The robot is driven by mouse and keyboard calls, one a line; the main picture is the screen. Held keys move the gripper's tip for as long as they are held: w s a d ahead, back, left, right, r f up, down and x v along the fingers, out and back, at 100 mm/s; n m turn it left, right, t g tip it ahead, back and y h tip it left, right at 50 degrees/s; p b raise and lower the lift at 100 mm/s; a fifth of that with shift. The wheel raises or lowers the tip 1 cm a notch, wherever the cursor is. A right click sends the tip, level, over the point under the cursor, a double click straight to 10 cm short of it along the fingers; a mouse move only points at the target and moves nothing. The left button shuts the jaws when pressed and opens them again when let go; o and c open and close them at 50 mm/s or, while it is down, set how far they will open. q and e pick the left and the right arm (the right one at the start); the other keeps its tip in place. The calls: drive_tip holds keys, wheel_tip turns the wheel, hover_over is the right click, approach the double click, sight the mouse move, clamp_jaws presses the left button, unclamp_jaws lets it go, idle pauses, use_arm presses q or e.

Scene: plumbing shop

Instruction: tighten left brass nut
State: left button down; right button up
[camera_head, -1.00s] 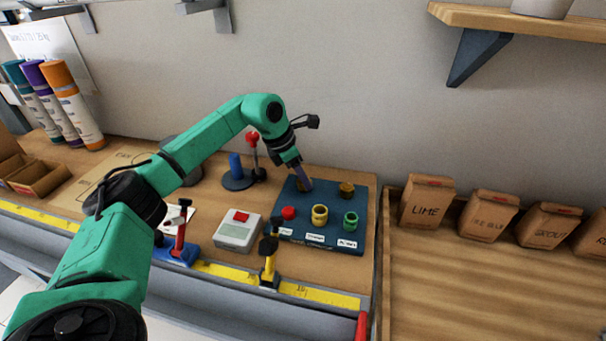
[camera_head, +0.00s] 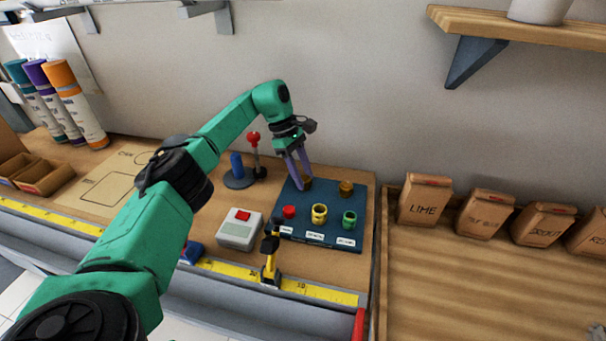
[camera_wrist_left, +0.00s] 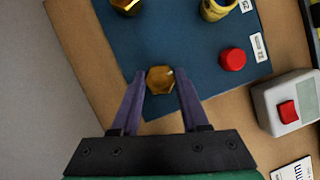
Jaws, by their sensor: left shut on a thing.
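The left brass nut (camera_wrist_left: 160,80) sits on the blue board (camera_wrist_left: 190,45) near its edge, between the purple fingertips of my left gripper (camera_wrist_left: 160,88). The fingers are shut on it, one on each side. In the head view the left gripper (camera_head: 304,182) reaches down to the same nut at the back left of the board (camera_head: 325,225), and its fingers partly hide the nut. The other brass nut (camera_head: 346,188) stands to the right on the board; part of it shows in the wrist view (camera_wrist_left: 126,5). My right gripper is not in view.
Along the board's front stand a red cap (camera_head: 289,211), a yellow fitting (camera_head: 319,213) and a green fitting (camera_head: 349,219). A grey box with a red button (camera_head: 240,229) and a yellow-black clamp (camera_head: 270,262) are nearby. Paper bags (camera_head: 425,200) stand at the right.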

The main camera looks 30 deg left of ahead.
use_arm(q)
drive_tip(key=shift+w+m+g, duration=0.1)
drive_tip(key=shift+m+g, duration=0.2)
drive_tip(key=shift+m, duration=0.9)
drive_tip(key=shift+c, duration=2.1)
unclamp_jaws()
drive_tip(key=shift+a, duration=0.1)
